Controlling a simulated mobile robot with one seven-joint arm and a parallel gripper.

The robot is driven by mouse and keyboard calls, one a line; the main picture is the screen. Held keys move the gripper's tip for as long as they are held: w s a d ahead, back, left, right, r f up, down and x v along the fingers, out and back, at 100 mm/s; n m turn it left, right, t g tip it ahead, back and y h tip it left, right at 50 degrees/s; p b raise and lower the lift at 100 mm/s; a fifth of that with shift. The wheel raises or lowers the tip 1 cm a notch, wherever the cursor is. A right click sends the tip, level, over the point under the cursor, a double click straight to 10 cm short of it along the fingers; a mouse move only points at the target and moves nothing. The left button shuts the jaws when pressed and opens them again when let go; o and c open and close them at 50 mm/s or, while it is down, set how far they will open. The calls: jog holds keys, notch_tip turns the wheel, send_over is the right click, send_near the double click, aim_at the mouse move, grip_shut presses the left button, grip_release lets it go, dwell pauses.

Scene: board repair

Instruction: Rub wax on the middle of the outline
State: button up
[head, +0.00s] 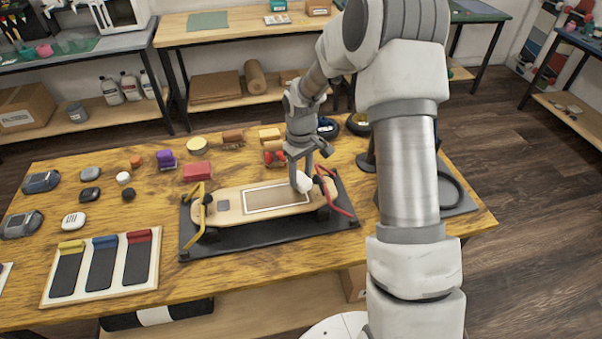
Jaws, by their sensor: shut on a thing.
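A light wooden board (233,197) lies on a black mat (258,239) on the workbench, with a yellow clamp-like frame (199,208) at its left end and a red one (338,190) at its right end. A pale rectangular outline (262,209) is marked on the board's top. My gripper (304,173) is at the right end of the outline, pointing down. It is shut on a white rounded piece (304,183), which looks like the wax. I cannot tell whether the piece touches the board. The gripper hides part of the board's right end.
A white panel with yellow, blue and red-topped black strips (101,267) lies at the front left. Several small coloured blocks, such as a red one (197,171), stand behind the board. My arm covers the bench's right side.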

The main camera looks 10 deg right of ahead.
jog(key=shift+f+b, duration=0.7)
jog(key=shift+f, duration=0.3)
dwell(0.3)
jog(key=shift+a, duration=0.1)
